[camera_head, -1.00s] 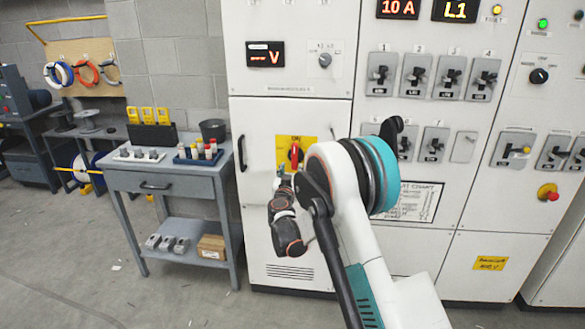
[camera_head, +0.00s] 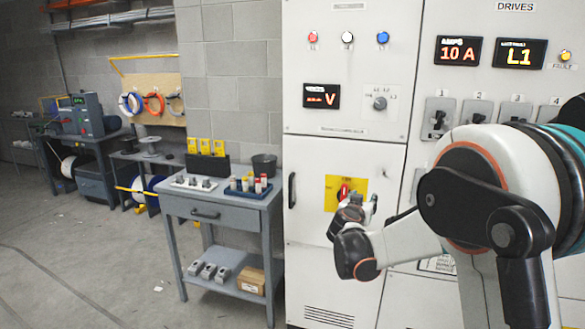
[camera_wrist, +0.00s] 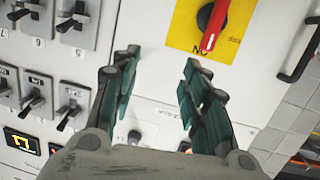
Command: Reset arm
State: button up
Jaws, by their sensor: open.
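My arm reaches from the right in the head view, and its end, my gripper (camera_wrist: 160,62), is in front of the cabinet door with the yellow plate (camera_head: 332,194). In the wrist view the two teal-padded fingers are apart with nothing between them. The picture there is upside down. The yellow plate (camera_wrist: 190,35) carries a black knob with a red handle (camera_wrist: 214,28), beyond the right fingertips and apart from them. In the head view my gripper is small and partly covers the plate.
The cabinet door's black handle (camera_head: 292,190) is left of the plate. Switches (camera_head: 438,118) and displays (camera_head: 458,50) line the panels. A grey workbench (camera_head: 228,205) with trays and yellow meters stands to the left. Open floor (camera_head: 90,260) lies at the left front.

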jog(key=s+d+r+n+g+y, duration=0.1)
jog(key=s+d+r+g, duration=0.15)
jog(key=s, duration=0.85)
jog(key=s+d+r+g+y, duration=0.1)
jog(key=s+r+g, duration=0.15)
jog(key=s, duration=0.95)
jog(key=s+a+f+n+g+y, duration=0.1)
jog(key=s+a+f+y, duration=0.1)
jog(key=s, duration=1)
jog(key=s+a+f+n+g+y, duration=0.1)
jog(key=s+a+f, duration=0.3)
jog(key=s, duration=0.8)
jog(key=shift+s+a+f+n+y, duration=0.15)
jog(key=shift+f+n+y, duration=0.55)
jog(key=shift+y, duration=0.1)
jog(key=shift+r, duration=0.1)
